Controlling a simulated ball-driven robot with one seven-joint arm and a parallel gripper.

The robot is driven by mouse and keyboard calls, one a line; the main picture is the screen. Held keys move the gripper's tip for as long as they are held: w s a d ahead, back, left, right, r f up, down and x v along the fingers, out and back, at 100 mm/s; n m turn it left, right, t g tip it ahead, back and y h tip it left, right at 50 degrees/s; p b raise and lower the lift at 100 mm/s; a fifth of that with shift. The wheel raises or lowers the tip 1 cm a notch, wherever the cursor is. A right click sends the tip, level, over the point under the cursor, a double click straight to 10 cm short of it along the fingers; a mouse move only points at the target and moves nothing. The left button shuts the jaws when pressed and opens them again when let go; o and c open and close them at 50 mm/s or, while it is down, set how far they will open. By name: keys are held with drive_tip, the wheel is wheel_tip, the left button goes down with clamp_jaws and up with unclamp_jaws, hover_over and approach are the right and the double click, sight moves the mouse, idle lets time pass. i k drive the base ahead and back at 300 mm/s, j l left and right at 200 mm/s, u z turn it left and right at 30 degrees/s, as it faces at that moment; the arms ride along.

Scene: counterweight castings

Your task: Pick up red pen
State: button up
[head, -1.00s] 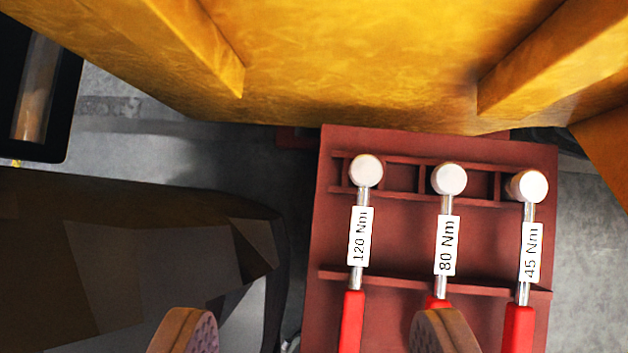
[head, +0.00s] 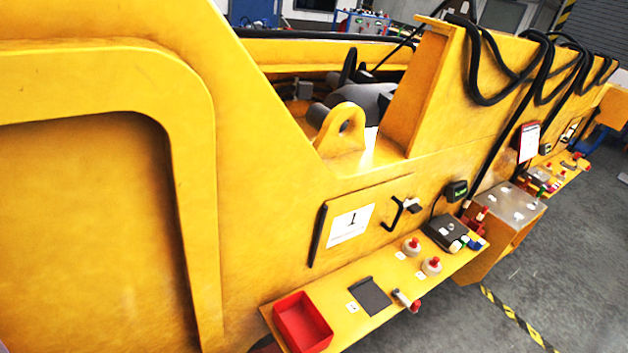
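I cannot make out a red pen for certain. A small white cylinder with a red end (head: 407,300) lies near the front edge of the yellow shelf (head: 352,326). Small red-tipped upright items (head: 481,214) stand further right along the casting, too small to identify. My gripper is not in view, so its distance to any of these does not show.
The shelf also holds a red open bin (head: 302,322), a dark pad (head: 369,296) and two white, red-topped containers (head: 412,247). A large yellow casting (head: 270,190) fills the left. Grey floor (head: 540,265) is clear at right.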

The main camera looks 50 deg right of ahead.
sight(484, 211)
drive_tip(key=k+l, duration=0.25)
drive_tip(key=l, duration=0.15)
drive_tip(key=k+l, duration=0.3)
drive_tip(key=l, duration=0.15)
drive_tip(key=k+l, duration=0.25)
drive_tip(key=l, duration=0.15)
drive_tip(key=z, duration=0.45)
drive_tip(key=l+z, duration=0.2)
drive_tip(key=z, duration=0.3)
drive_tip(key=k+l+z, duration=0.1)
drive_tip(key=z, duration=0.35)
drive_tip(key=l+z, duration=0.1)
drive_tip(key=z, duration=0.4)
